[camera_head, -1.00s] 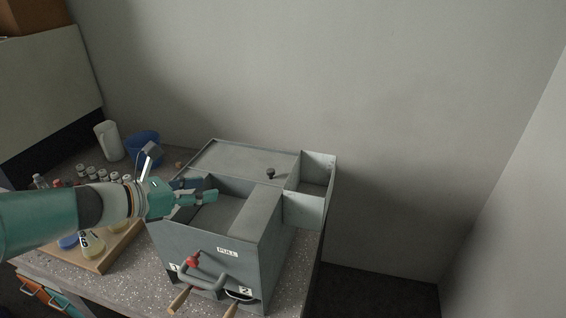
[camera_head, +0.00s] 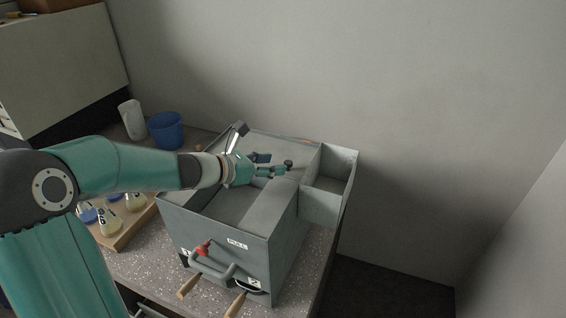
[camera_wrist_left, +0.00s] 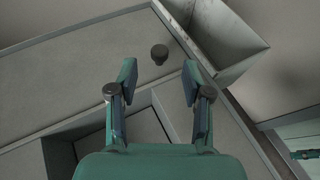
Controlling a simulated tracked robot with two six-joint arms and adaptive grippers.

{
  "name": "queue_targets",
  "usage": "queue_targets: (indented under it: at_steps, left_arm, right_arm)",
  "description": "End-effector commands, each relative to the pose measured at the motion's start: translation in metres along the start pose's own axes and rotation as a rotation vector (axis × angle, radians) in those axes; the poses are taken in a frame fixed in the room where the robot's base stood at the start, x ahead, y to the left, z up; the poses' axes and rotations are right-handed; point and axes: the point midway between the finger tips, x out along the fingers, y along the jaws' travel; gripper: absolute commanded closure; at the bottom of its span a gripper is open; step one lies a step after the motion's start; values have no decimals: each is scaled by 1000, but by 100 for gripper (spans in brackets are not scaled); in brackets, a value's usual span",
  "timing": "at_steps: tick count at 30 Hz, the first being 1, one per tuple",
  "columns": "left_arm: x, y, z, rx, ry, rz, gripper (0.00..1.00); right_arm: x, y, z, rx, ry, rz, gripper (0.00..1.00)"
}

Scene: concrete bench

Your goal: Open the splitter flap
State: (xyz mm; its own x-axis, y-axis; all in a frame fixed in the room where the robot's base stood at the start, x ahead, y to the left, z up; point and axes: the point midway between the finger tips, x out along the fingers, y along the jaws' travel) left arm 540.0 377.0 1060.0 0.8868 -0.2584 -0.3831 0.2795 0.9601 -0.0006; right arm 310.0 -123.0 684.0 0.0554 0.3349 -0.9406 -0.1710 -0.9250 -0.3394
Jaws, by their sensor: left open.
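The splitter is a grey metal box (camera_head: 215,226) with a "PULL" label on its front. A flat grey panel on its top, which looks like the flap (camera_head: 283,147), lies flat and carries a small dark knob (camera_head: 288,162). My left gripper (camera_head: 277,165) is open and empty over the box top, with its fingertips close to the knob. In the left wrist view the knob (camera_wrist_left: 159,53) stands just beyond the gap between the two fingertips (camera_wrist_left: 159,74), and neither finger touches it there.
An open side bin (camera_head: 326,205) sits at the box's right. A handle (camera_head: 212,272) with a red part is on the front. Flasks (camera_head: 134,202) stand on a wooden tray at left. A blue bucket (camera_head: 166,131) and a white jug (camera_head: 131,120) stand behind.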

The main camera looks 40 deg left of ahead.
Motion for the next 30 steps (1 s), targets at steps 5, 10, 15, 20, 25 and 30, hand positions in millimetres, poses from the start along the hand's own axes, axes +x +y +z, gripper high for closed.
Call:
queue_targets:
  at_steps: [5,10,15,20,25,30]
  left_arm:
    - [30,0,0,0,1,-2,51]
    - [43,0,0,1,0,-1,51]
    - [46,0,0,1,0,0,51]
    - [46,0,0,1,0,0,51]
    - [46,0,0,1,0,0,79]
    - [46,0,0,1,0,0,100]
  right_arm:
    - [-1,0,0,0,0,0,51]
    - [-2,-1,0,0,0,0,51]
    - [-2,-1,0,0,0,0,51]
    - [-2,-1,0,0,0,0,51]
    - [-2,-1,0,0,0,0,51]
    - [-2,-1,0,0,0,0,51]
